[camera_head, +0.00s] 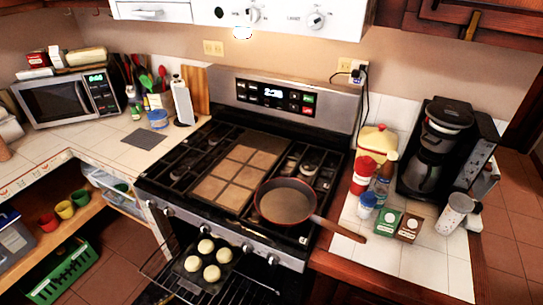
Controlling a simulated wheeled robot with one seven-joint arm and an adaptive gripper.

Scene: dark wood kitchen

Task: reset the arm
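My arm and my gripper do not show in the head view, so I cannot see their pose. The stove (170,185) stands in the middle, with a red-rimmed frying pan (285,203) on its front right. The pan's handle points to the lower right, over the counter. The oven below is open, and a dark tray (222,287) with several pale round dough pieces (206,246) sits on the pulled-out rack (255,296).
A coffee maker (437,150), a white cup (455,213) and small boxes (387,224) crowd the right counter. A microwave (66,97) and utensils (144,82) stand on the left counter. A green crate (68,274) is at lower left. A white range hood (290,12) hangs above.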

